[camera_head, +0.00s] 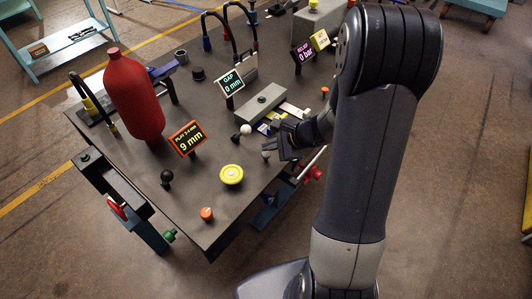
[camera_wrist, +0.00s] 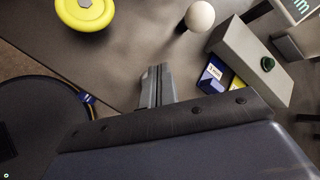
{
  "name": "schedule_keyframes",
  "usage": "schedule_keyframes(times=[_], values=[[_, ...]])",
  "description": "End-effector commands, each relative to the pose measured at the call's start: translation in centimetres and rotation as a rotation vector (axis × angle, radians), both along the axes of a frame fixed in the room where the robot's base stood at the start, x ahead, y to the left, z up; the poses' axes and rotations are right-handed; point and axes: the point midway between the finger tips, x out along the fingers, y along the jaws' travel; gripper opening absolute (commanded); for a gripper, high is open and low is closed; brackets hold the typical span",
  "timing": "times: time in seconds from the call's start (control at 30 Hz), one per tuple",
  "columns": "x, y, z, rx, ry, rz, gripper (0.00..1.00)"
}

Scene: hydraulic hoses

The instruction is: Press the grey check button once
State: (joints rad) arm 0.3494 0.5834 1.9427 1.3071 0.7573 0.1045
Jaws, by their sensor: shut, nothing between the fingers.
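A small grey round piece (camera_head: 266,154), which looks like the grey check button, shows on the dark bench top right at my fingertips in the head view. I cannot tell whether the fingers touch it. My gripper (camera_head: 275,149) points down over the bench's front right part. In the wrist view my gripper (camera_wrist: 157,72) has its two fingers together with nothing between them. The grey piece cannot be made out in the wrist view; the fingers may hide it.
A white ball (camera_head: 246,129) and a grey block (camera_head: 258,104) stand behind my gripper. A yellow disc (camera_head: 231,174) lies to its left, with an orange knob (camera_head: 206,213) near the bench edge. Small signs (camera_head: 187,139) and a red bottle (camera_head: 134,97) stand farther left.

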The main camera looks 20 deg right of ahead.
Motion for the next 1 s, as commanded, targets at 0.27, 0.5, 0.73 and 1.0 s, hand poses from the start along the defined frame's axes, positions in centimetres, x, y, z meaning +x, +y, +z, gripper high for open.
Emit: schedule_keyframes(times=[0.27, 0.5, 0.73, 1.0], values=[[0.0, 0.0, 0.0, 0.0, 0.0, 0.0, 0.0], [0.0, 0.0, 0.0, 0.0, 0.0, 0.0, 0.0], [0.0, 0.0, -0.04, 0.0, 0.0, 0.0, 0.0], [0.01, 0.0, -0.84, 0.0, -0.001, 0.001, 0.0]])
